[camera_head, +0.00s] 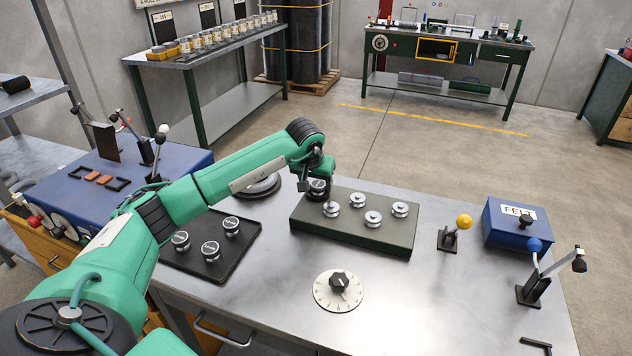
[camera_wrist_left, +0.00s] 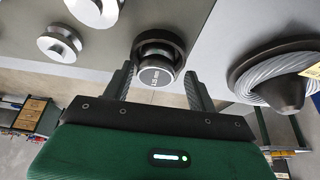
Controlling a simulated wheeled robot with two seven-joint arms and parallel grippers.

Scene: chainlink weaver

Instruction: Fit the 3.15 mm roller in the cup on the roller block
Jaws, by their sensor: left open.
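The roller block (camera_head: 345,238) is a dark green slab on the bench with several silver rollers (camera_head: 373,219) on its top. My left gripper (camera_head: 318,190) is over the block's far left corner, pointing down. In the left wrist view, a roller with a dark, mm-marked label (camera_wrist_left: 156,77) stands between the open fingers (camera_wrist_left: 160,88), with a gap on each side. The dark round rim of the cup (camera_wrist_left: 160,42) shows behind it. The roller appears to stand in the cup; how deep I cannot tell. My right gripper is not in view.
A black tray (camera_head: 216,270) with three labelled rollers (camera_head: 210,251) lies left of the block. A dial (camera_head: 338,289) is in front of it. A yellow-knobbed lever (camera_head: 450,236) and a blue box (camera_head: 514,224) stand right. A cone with coiled strand (camera_wrist_left: 281,88) is beside the cup.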

